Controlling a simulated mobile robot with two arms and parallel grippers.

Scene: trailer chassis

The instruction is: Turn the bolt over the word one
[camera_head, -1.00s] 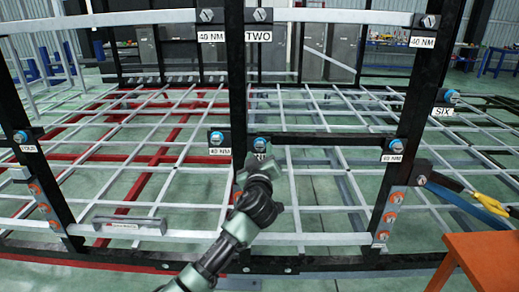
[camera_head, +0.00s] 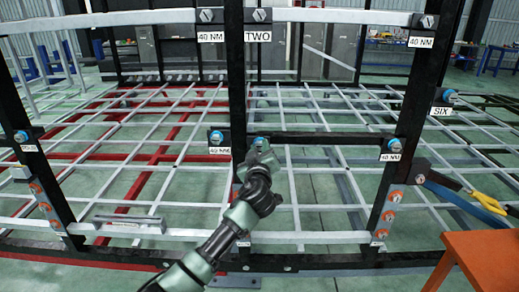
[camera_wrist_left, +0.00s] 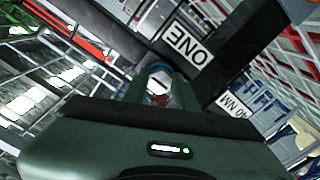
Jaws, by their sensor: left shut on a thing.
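A bolt with a blue ring (camera_head: 261,139) sits on the black crossbar just right of the middle black post. My left gripper (camera_head: 260,150) is at this bolt and covers the label below it and most of the bolt. In the left wrist view the white label ONE (camera_wrist_left: 187,41) is beside the bolt's blue ring (camera_wrist_left: 157,68). My left gripper (camera_wrist_left: 159,88) is shut on the bolt there, with a finger on each side. My right gripper is not in view.
Another blue-ringed bolt (camera_head: 216,137) is close by on the left, above a 40 NM label. One more (camera_head: 394,144) is at the right end of the crossbar (camera_head: 330,138). A grey tool (camera_head: 130,223) lies on the lower left rail. An orange table (camera_head: 480,262) stands at the front right.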

